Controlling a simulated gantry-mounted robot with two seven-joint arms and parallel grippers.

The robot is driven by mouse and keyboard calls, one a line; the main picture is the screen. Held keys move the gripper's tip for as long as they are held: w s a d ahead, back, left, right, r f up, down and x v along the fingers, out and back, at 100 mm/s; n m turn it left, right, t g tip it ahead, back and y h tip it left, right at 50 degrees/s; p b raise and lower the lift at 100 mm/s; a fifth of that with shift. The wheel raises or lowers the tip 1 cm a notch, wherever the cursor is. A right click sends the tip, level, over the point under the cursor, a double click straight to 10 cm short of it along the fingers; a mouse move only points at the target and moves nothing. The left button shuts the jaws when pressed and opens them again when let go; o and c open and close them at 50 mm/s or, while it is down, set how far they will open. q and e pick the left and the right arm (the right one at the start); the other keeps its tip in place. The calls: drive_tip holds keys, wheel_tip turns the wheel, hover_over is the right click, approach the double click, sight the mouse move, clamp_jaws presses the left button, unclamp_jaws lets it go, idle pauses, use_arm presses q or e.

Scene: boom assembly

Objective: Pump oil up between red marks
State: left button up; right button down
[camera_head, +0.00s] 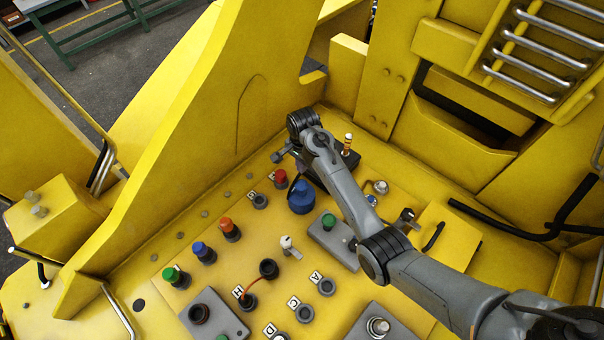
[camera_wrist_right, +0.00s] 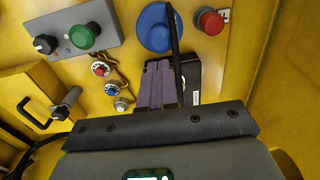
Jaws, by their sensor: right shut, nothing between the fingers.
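A small upright tube with orange and white bands (camera_head: 347,143), which looks like the oil gauge, stands on a dark block (camera_head: 350,160) beside my right forearm. Its oil level and marks are too small to read. My right gripper (camera_wrist_right: 160,80) is shut and empty, low over the panel. In the right wrist view its fingers are in front of a black box with a white label (camera_wrist_right: 212,75). A thin black bar (camera_wrist_right: 175,50) rises close to the fingertips; I cannot tell whether they touch. In the head view my arm mostly hides the gripper. My left gripper is not in view.
A blue cap (camera_head: 301,197) and a red button (camera_head: 280,178) are close to my right gripper. A green knob (camera_head: 329,221) sits on a grey box. Several more buttons and sockets cover the yellow panel (camera_head: 215,270). High yellow walls (camera_head: 190,130) flank it.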

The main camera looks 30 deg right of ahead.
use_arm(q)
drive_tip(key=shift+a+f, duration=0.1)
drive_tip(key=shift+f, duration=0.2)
use_arm(e)
wheel_tip(320, 180, up, 3)
drive_tip(key=shift+f, duration=0.1)
idle(0.4)
idle(0.4)
